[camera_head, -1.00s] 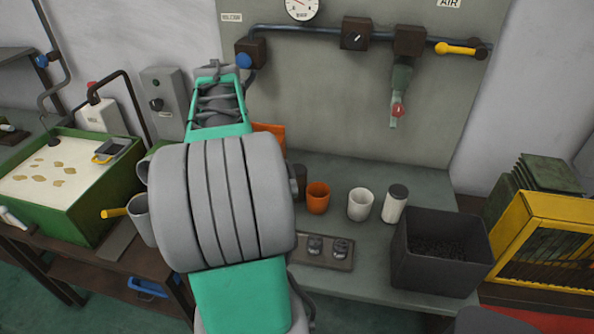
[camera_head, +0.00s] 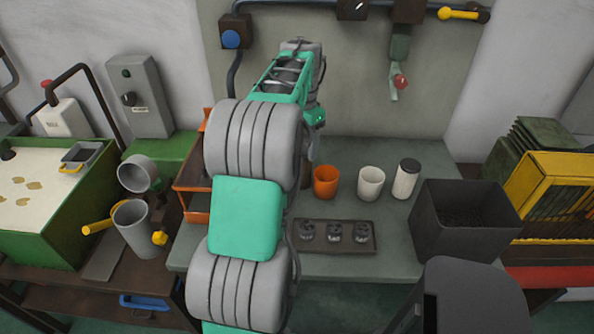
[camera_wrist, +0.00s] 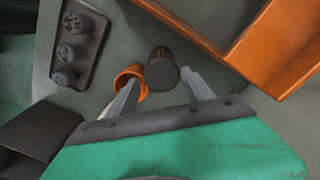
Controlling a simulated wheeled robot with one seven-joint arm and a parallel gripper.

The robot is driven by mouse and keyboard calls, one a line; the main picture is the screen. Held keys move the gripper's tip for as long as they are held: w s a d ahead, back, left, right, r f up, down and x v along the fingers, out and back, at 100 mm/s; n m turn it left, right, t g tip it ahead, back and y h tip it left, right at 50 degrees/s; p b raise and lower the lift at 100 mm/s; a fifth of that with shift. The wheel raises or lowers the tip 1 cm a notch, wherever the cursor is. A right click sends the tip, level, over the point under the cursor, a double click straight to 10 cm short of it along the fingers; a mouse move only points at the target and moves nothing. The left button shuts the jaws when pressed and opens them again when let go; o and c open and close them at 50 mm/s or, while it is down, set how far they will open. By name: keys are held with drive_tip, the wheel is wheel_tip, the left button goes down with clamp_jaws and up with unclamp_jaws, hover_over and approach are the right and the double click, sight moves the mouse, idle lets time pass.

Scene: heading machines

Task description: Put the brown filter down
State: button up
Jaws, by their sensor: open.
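The brown filter (camera_wrist: 161,66) is a dark, ribbed cylinder on the grey-green bench in the wrist view. In the head view a sliver of it (camera_head: 306,174) shows left of the orange cup (camera_head: 326,182), mostly hidden by my arm. My gripper (camera_wrist: 162,78) is open, with its two fingers apart on either side of the filter's near end. I cannot tell whether either finger touches it. The orange cup also shows in the wrist view (camera_wrist: 127,84), partly behind the left finger.
A white cup (camera_head: 370,183) and a white dark-topped canister (camera_head: 406,179) stand to the right. A small tray (camera_head: 304,247) with three dark parts lies in front. A dark bin (camera_head: 448,231) is right, an orange rack (camera_head: 196,217) left. Bare bench lies between.

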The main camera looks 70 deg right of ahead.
sight(302, 169)
wheel_tip(302, 169, down, 8)
drive_tip(key=shift+w+f+p, duration=0.1)
drive_tip(key=shift+f+p, duration=0.1)
drive_tip(key=shift+p, duration=0.4)
drive_tip(key=shift+d+f, duration=0.15)
drive_tip(key=shift+f, duration=0.2)
drive_tip(key=shift+a, duration=0.2)
drive_tip(key=c, duration=1.2)
